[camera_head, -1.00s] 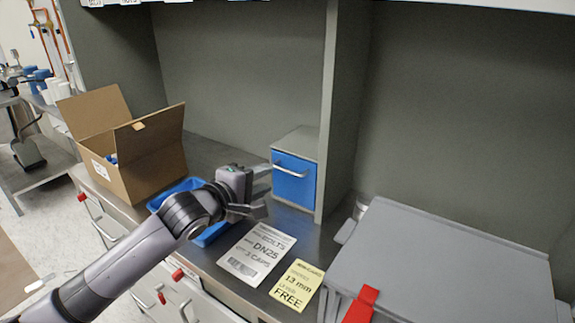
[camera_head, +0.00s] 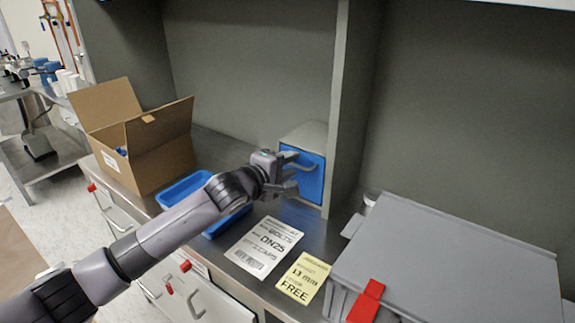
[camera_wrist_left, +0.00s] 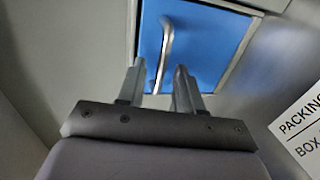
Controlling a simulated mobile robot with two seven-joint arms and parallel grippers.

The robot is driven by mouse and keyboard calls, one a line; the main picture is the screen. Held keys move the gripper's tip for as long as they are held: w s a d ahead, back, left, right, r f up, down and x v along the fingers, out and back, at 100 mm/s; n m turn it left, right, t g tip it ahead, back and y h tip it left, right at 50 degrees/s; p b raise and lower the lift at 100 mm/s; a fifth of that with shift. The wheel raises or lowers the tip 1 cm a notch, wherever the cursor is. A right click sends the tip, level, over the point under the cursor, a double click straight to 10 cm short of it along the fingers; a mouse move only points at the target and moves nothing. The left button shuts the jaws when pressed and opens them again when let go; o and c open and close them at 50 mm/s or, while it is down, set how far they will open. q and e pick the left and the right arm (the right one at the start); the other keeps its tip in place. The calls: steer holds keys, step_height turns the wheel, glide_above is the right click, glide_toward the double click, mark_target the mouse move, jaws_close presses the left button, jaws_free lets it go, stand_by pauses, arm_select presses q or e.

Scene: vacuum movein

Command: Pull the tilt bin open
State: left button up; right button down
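The tilt bin is a grey housing with a blue front (camera_head: 312,178), standing on the bench against the grey divider. Its front looks closed, and a pale bar handle crosses it. My left gripper (camera_head: 292,174) is at the bin front, its fingers apart near the handle. In the left wrist view the blue front (camera_wrist_left: 200,45) fills the top, and the handle (camera_wrist_left: 165,45) runs down between the two fingertips of the left gripper (camera_wrist_left: 160,75). I cannot tell whether the fingers touch the handle. My right gripper is not in view.
A blue tray (camera_head: 187,188) lies under my left forearm, beside an open cardboard box (camera_head: 160,160). A white label sheet (camera_head: 263,247) and a yellow card (camera_head: 303,278) lie on the bench. A large grey case (camera_head: 450,255) with a red latch stands at the right.

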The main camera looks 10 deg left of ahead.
arm_select(q)
jaws_close()
stand_by(1.4)
